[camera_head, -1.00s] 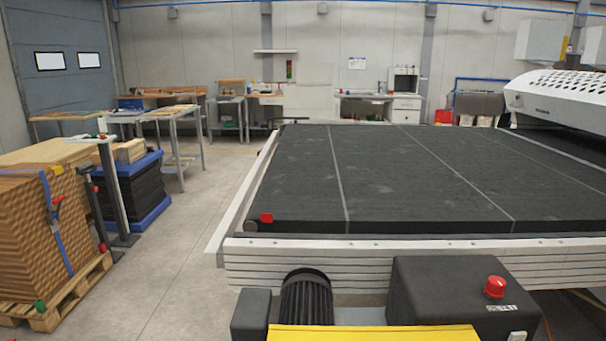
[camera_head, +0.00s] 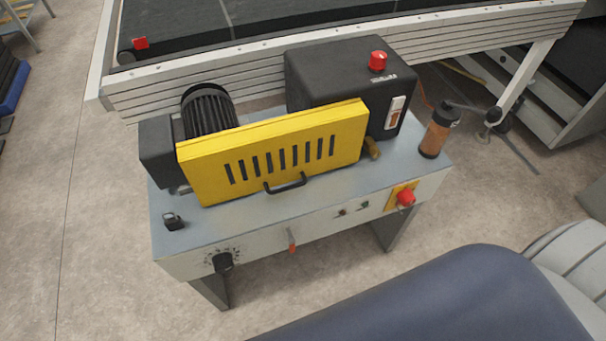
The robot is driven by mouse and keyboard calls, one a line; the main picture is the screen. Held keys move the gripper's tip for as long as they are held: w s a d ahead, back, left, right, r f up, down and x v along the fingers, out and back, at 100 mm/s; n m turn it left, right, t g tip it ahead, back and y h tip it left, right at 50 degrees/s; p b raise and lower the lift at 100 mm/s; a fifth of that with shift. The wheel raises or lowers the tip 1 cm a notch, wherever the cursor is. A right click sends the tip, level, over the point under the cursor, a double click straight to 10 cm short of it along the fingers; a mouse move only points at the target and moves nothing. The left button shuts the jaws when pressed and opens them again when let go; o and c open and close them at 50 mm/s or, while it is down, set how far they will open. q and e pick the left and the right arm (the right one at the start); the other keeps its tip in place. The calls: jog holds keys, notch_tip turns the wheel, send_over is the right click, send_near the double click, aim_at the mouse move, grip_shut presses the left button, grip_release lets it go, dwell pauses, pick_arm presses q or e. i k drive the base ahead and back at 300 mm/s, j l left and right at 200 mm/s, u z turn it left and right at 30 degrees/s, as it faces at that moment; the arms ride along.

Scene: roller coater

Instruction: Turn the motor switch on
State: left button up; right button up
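A grey motor cabinet (camera_head: 300,215) carries a finned black motor (camera_head: 208,110), a yellow slotted guard (camera_head: 275,155) and a black box (camera_head: 335,75). The box has a white plate with a reddish-brown rocker-like switch (camera_head: 395,114) on its right face and a red button (camera_head: 378,60) on top. The cabinet's front has a black rotary knob (camera_head: 222,262), a small red lever (camera_head: 291,240) and a red emergency button (camera_head: 405,197) on a yellow plate. No label naming the motor switch is legible, and its state cannot be told. Neither gripper shows.
An orange-brown bottle-like cylinder (camera_head: 438,130) stands at the cabinet's right end. A small black item (camera_head: 173,221) is on its left end. The conveyor frame (camera_head: 270,60) runs behind. The floor (camera_head: 90,250) to the left is clear. A blue-grey rounded part of mine fills the lower right.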

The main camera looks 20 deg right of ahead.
aim_at(405, 198)
jog(key=k+l+z, duration=0.1)
jog(key=z, duration=1.4)
